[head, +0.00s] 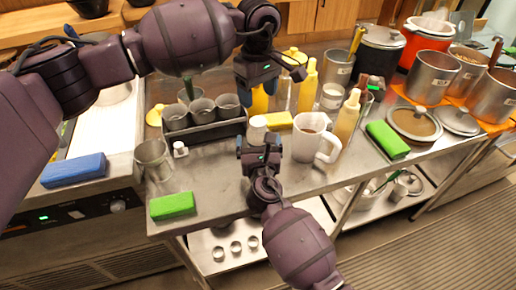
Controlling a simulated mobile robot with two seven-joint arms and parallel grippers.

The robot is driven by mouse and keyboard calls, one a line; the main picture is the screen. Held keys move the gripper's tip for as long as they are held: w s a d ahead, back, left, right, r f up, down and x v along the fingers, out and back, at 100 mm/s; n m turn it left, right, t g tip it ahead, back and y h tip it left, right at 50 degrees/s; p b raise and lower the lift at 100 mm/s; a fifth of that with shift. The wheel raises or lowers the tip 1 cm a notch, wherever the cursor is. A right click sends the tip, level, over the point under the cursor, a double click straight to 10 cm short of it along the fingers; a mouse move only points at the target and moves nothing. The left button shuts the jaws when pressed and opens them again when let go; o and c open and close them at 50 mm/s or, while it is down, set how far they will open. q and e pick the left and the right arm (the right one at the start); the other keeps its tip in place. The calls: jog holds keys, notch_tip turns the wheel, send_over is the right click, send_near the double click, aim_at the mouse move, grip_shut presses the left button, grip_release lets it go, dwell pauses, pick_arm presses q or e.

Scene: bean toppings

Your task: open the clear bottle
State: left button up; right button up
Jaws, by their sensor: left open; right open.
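A small container with a white round top (258,122) stands on the steel counter in the head view. It may be the clear bottle, but its body is mostly hidden behind my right gripper. My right gripper (259,143) is open, its fingers pointing away from the front edge, just in front of that container. I cannot tell whether they touch it. My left gripper (268,84) is open and empty, higher up, above the back of the counter and in front of the yellow squeeze bottles (307,88).
A dark caddy with grey cups (202,112) is at left.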

aim_at(258, 121)
jog(key=shift+w, duration=0.6)
jog(key=shift+c, duration=0.2)
jog(key=c, duration=1.7)
pick_arm(q)
jog(key=m, duration=0.6)
jog(key=shift+m, duration=0.3)
pick_arm(e)
grip_shut()
pick_arm(q)
jog(key=m, duration=0.6)
jog(key=shift+m, duration=0.4)
jog(key=shift+f, duration=4)
